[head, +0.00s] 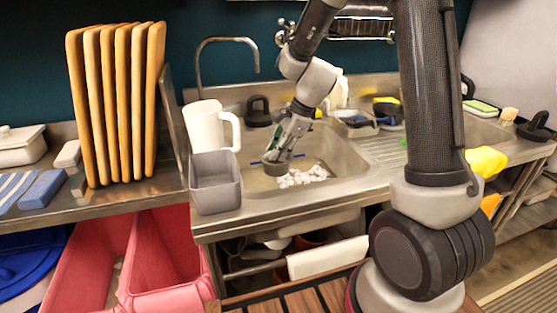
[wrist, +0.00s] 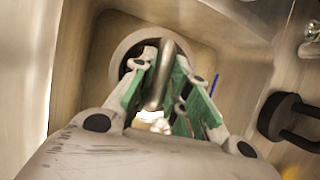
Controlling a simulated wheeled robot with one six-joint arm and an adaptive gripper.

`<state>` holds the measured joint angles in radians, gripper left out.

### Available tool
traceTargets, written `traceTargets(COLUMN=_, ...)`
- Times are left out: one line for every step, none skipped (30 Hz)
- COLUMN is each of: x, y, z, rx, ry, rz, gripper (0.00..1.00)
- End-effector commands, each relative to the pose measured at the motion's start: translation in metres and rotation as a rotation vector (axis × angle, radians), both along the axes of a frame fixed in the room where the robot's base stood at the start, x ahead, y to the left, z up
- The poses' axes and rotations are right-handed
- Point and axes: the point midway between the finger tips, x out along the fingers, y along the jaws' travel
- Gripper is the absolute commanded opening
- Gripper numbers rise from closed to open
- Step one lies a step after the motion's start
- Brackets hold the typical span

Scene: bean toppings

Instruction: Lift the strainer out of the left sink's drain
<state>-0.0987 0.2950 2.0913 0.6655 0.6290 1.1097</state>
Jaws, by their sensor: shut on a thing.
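The left sink (head: 340,160) is a steel basin with a heap of white beans (head: 303,177) on its floor. My gripper (head: 278,155) reaches down into this basin. It is shut on the strainer (head: 277,169), a dark round piece directly below the fingers, left of the beans. In the wrist view, the green-padded fingers (wrist: 165,62) close around the strainer's upright metal handle (wrist: 158,82). A pale ring with a dark inside (wrist: 122,45) shows behind the fingers. The fingers hide much of the strainer, and I cannot tell whether it touches the drain.
A grey bin (head: 215,183) and a white pitcher (head: 206,128) stand at the sink's left edge. A faucet (head: 228,41) rises behind. A black handled object (head: 258,112) sits on the back ledge. Upright wooden boards (head: 117,105) stand left. A thin blue item (wrist: 214,84) lies near the fingers.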

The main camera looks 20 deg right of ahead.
Motion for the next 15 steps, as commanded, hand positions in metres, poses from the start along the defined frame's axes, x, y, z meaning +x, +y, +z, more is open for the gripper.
traceTargets(x=0.000, y=0.000, z=0.007, rx=-0.001, ry=-0.003, rz=0.003, gripper=0.00)
traceTargets(x=0.000, y=0.000, z=0.011, rx=0.001, ry=-0.003, rz=0.002, gripper=0.00)
traceTargets(x=0.001, y=0.000, z=0.017, rx=0.001, ry=-0.005, rz=0.001, gripper=0.00)
traceTargets(x=0.001, y=0.000, z=0.021, rx=0.000, ry=-0.004, rz=0.002, gripper=0.00)
traceTargets(x=0.001, y=0.000, z=0.025, rx=0.001, ry=-0.003, rz=0.002, gripper=0.00)
traceTargets(x=0.001, y=0.000, z=0.030, rx=0.001, ry=-0.004, rz=0.002, gripper=0.00)
traceTargets(x=0.001, y=0.000, z=0.034, rx=0.000, ry=-0.005, rz=0.001, gripper=0.00)
traceTargets(x=0.001, y=0.000, z=0.038, rx=0.000, ry=-0.004, rz=0.002, gripper=0.00)
traceTargets(x=0.000, y=0.000, z=0.043, rx=0.000, ry=-0.003, rz=0.002, gripper=0.00)
traceTargets(x=0.001, y=0.000, z=0.047, rx=0.001, ry=-0.004, rz=0.002, gripper=0.00)
traceTargets(x=0.001, y=0.000, z=0.051, rx=0.001, ry=-0.004, rz=0.001, gripper=0.00)
traceTargets(x=0.000, y=0.000, z=0.057, rx=0.000, ry=-0.004, rz=0.002, gripper=0.00)
traceTargets(x=0.001, y=0.000, z=0.061, rx=0.000, ry=-0.004, rz=0.002, gripper=0.00)
traceTargets(x=0.001, y=0.000, z=0.064, rx=0.000, ry=-0.004, rz=0.002, gripper=0.00)
traceTargets(x=0.001, y=0.000, z=0.070, rx=0.001, ry=-0.004, rz=0.001, gripper=0.00)
